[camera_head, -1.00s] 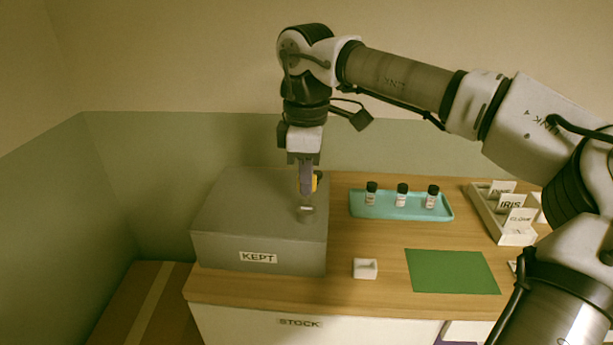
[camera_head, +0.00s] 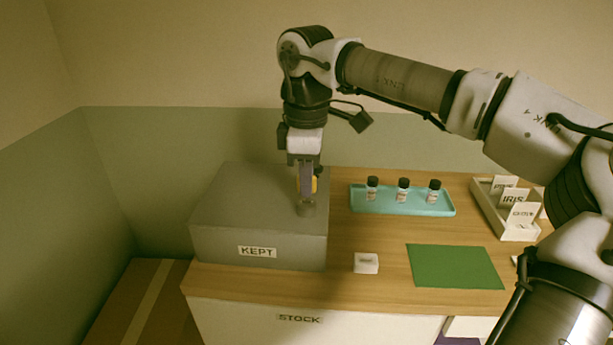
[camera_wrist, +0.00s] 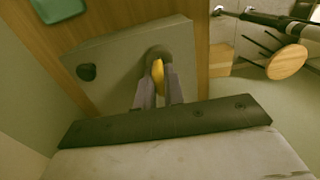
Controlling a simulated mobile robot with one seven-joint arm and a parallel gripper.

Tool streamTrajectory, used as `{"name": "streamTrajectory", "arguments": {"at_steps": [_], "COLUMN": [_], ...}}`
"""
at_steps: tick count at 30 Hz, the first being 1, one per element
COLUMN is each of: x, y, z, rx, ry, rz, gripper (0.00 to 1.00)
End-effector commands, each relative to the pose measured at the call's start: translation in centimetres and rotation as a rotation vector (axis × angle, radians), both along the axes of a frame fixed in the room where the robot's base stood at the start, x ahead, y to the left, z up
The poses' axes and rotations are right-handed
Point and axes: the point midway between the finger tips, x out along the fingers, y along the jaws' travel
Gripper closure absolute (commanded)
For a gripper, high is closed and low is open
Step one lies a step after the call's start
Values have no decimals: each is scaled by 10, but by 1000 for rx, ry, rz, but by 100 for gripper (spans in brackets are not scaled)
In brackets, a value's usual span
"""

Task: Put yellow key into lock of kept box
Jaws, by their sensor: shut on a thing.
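The kept box (camera_head: 255,215) is a grey box with a KEPT label on its front, at the left of the counter. A short round grey lock (camera_head: 306,210) stands up on its lid near the right edge. My gripper (camera_head: 307,196) points straight down over the lock and is shut on the yellow key (camera_head: 314,185). In the wrist view the yellow key (camera_wrist: 158,77) shows between the fingers, directly at the lock (camera_wrist: 158,53). The key's lower end is hidden, so I cannot tell how deep it sits.
A dark knob (camera_wrist: 87,72) is on the box lid. A teal tray (camera_head: 400,205) holds three small bottles to the right. A small white block (camera_head: 366,263), a green mat (camera_head: 455,267) and a card rack (camera_head: 515,225) stand on the wooden counter. Bare wood lies between them.

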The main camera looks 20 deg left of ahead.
Motion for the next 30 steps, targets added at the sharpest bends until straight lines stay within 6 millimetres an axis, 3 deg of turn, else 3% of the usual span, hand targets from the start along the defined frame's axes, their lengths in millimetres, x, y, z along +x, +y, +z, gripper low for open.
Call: {"name": "streamTrajectory", "arguments": {"at_steps": [12, 13, 18, 30], "x": [0, 0, 0, 1], "y": [0, 0, 0, 1], "z": [-12, -11, -10, -3], "rx": [-1, -1, 0, 3], "ry": [0, 0, 0, -2], "rz": [0, 0, 0, 0], "gripper": [100, 89, 66, 64]}}
